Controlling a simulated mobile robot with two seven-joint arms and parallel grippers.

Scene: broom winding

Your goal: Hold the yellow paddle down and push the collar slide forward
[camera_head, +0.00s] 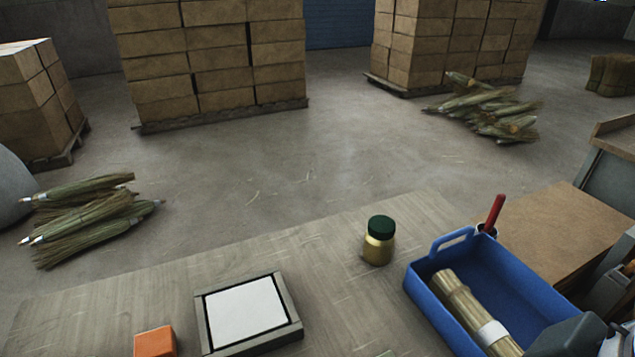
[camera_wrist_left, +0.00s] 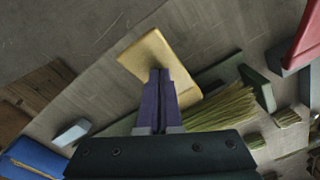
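In the left wrist view the yellow paddle (camera_wrist_left: 150,50) is a flat, pale yellow board near the top middle. My left gripper (camera_wrist_left: 159,72) has its two purple fingers together, with the tips over the paddle's face. I cannot tell whether the tips touch it. Part of the paddle is hidden behind the fingers. Straw bristles (camera_wrist_left: 228,108) lie just right of the fingers. I cannot pick out the collar slide with certainty. Neither the paddle nor my left gripper shows in the head view, and my right gripper is in neither view.
A blue bin (camera_head: 421,293) holding a straw bundle (camera_head: 461,303) stands at right on the bench. A jar (camera_head: 379,241), a framed white panel (camera_head: 246,312) and an orange block (camera_head: 155,341) are also there. In the wrist view a dark green block (camera_wrist_left: 257,88) and a red part (camera_wrist_left: 304,35) are at right.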

